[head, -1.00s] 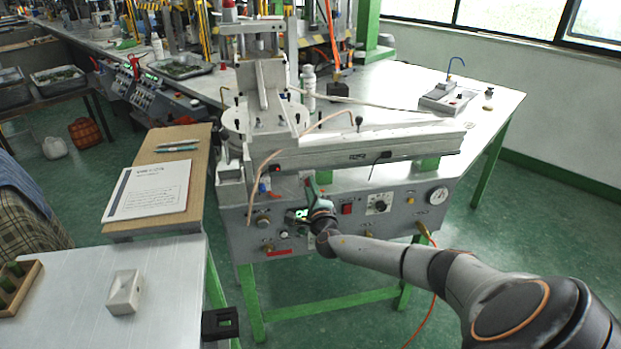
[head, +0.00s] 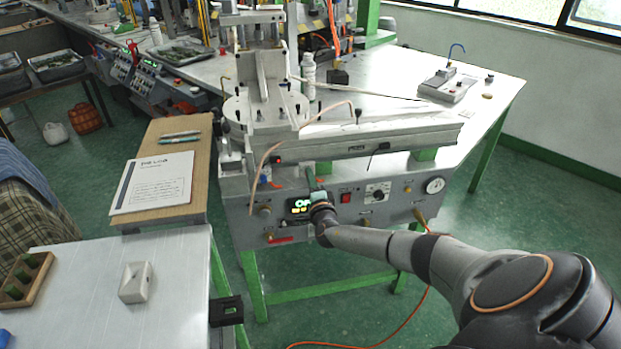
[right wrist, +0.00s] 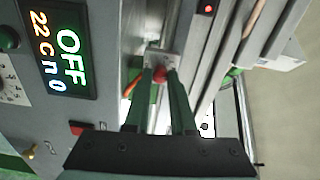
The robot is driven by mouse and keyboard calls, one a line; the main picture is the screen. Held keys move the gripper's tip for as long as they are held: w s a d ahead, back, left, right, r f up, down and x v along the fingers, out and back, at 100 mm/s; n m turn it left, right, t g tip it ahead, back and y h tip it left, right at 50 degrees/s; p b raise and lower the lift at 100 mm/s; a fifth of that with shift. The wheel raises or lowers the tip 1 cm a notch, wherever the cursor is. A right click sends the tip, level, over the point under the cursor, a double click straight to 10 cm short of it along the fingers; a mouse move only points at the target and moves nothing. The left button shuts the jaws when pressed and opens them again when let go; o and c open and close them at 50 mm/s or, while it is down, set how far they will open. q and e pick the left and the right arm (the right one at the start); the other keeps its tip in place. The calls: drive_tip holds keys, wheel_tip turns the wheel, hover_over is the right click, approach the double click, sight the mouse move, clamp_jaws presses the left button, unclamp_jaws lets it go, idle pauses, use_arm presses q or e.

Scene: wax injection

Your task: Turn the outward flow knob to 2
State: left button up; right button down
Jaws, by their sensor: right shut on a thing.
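My right gripper (head: 314,184) is at the panel, close to the display. In the right wrist view, its green fingers (right wrist: 160,90) close around a small red knob (right wrist: 160,75) in front of a metal plate. The display (right wrist: 62,45) there reads OFF, with 22 C and a 0 below. The fingers hide much of the held knob, and no label or number for it is readable. My left gripper is out of view.
A red switch (head: 345,197) and a pressure gauge (head: 435,185) are on the panel right of my gripper. A wooden board with a paper sheet (head: 155,182) lies left of the machine. A white block (head: 136,283) stands on the near table.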

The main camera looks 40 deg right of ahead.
drive_tip(key=c, duration=0.8)
unclamp_jaws()
drive_tip(key=shift+o, duration=0.2)
drive_tip(key=p+v, duration=0.2)
drive_tip(key=v, duration=1)
drive_tip(key=shift+s, duration=0.2)
drive_tip(key=shift+a, duration=0.15)
